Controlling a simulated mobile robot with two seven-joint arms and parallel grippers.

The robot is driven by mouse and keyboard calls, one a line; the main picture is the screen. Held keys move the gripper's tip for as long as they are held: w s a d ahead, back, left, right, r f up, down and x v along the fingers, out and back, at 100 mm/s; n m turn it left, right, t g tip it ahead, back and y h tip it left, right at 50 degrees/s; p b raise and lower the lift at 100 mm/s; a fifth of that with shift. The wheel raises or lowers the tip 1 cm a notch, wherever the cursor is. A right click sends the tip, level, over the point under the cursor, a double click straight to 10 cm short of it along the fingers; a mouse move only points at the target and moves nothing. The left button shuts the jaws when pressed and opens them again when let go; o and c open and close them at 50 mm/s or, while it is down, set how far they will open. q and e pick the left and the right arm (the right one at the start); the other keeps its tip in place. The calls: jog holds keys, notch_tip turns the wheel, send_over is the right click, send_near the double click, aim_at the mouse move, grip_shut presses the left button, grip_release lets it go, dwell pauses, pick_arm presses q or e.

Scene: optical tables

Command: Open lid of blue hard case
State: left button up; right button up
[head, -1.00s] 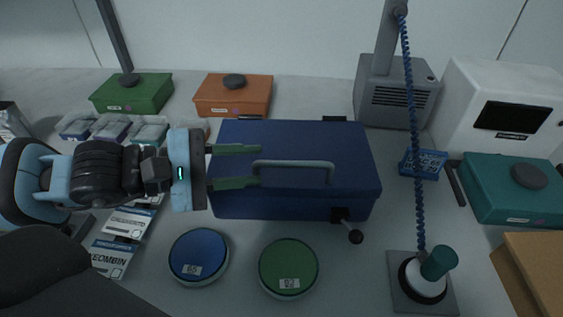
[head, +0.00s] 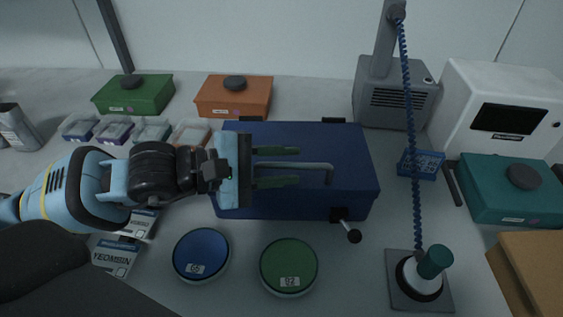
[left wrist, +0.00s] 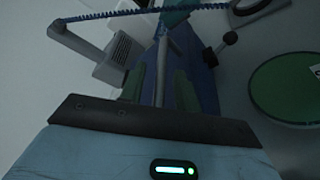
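The blue hard case (head: 350,190) stands in the middle of the table with its lid down. A grey bar handle (head: 328,170) runs along the lid's top. A latch with a black-knobbed lever (head: 346,227) is on the front face, right of centre. My left gripper (head: 298,166) is over the lid with its two green fingers apart, one on each side of the handle's left part. In the left wrist view the handle (left wrist: 173,62) runs forward between the open fingers (left wrist: 172,88). Whether they touch it I cannot tell. My right gripper is not in view.
A blue round tin (head: 201,253) and a green round tin (head: 289,266) stand in front of the case. A coiled blue cord (head: 411,130) hangs right of it. Green (head: 133,95) and orange (head: 234,96) boxes stand behind.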

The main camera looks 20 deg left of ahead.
pick_arm(q)
grip_shut()
jog(key=shift+r, duration=0.1)
